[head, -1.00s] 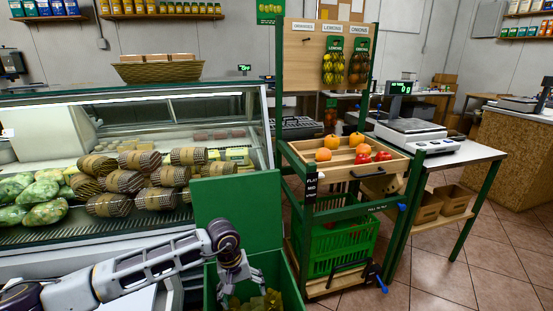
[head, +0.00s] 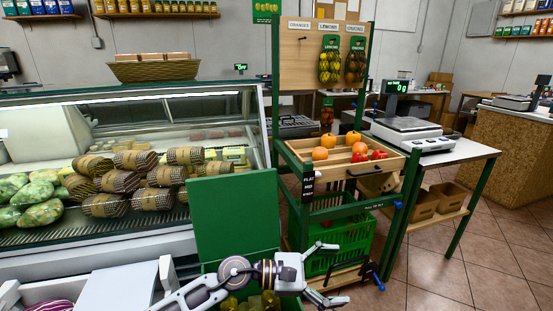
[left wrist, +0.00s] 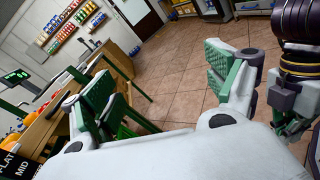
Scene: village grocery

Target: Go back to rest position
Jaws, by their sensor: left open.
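My left gripper (head: 325,274) reaches in from the bottom left of the head view and points right. Its two fingers are spread with nothing between them. It is in front of the produce rack, just right of the open green bin. Its spread fingers (left wrist: 163,82) also show in the left wrist view, with tiled floor between them. My right arm seems to show at the right edge of that view, ringed and grey. Its fingers cannot be made out, and it is outside the head view.
The green bin (head: 235,215) holds yellowish net bags, partly behind my left arm. The wooden rack with a fruit tray (head: 343,172) and a green crate (head: 340,245) stands close by. A glass display counter (head: 120,240) is at left. Tiled floor (head: 440,265) is clear at right.

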